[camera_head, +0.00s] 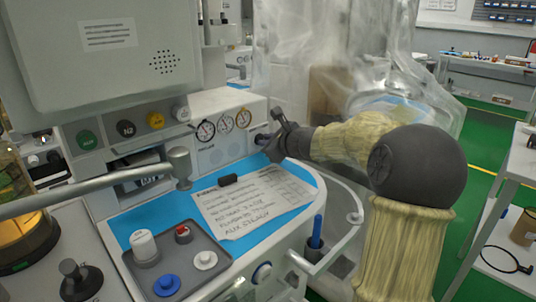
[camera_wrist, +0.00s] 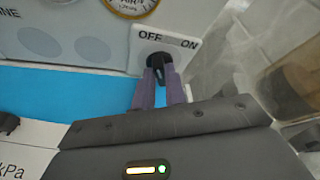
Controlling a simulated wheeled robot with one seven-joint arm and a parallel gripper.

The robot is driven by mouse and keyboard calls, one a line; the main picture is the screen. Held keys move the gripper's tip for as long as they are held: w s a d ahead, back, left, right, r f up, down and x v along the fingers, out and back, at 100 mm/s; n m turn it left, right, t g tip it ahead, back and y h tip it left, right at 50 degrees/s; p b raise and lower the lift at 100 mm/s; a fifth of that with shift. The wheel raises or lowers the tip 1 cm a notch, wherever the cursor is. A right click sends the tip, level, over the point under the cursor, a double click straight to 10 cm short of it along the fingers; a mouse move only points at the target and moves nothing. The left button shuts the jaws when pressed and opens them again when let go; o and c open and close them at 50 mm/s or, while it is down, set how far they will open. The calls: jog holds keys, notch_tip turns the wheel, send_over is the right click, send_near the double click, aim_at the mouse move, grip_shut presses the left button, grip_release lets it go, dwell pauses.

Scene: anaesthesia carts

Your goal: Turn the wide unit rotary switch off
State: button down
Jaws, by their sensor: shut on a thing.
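The rotary switch is a small black knob (camera_wrist: 157,62) on a white plate (camera_wrist: 176,53) marked OFF on the left and ON on the right. Its upper end lies below the OFF label; its exact angle is hard to tell because the fingers cover part of it. My gripper (camera_wrist: 160,88) is shut on the knob, one finger on each side. In the head view my gripper (camera_head: 272,146) reaches from the right to the right end of the white unit's front panel (camera_head: 234,143), beside the gauges. There the fingers mostly hide the switch.
Round gauges (camera_head: 225,124) sit left of the switch. A metal rail (camera_head: 90,190) crosses the left. Clear plastic sheeting (camera_head: 385,45) hangs behind my arm.

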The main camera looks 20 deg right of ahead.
jog(key=shift+f+n+h+b, duration=0.15)
jog(key=shift+n+h+b, duration=0.25)
jog(key=shift+b, duration=0.7)
jog(key=c, duration=1.4)
grip_release()
jog(key=shift+a, duration=0.1)
jog(key=shift+c, duration=0.2)
jog(key=shift+s, duration=0.1)
jog(key=p+v, duration=0.3)
jog(key=v, duration=1.4)
jog(key=shift+s, duration=0.2)
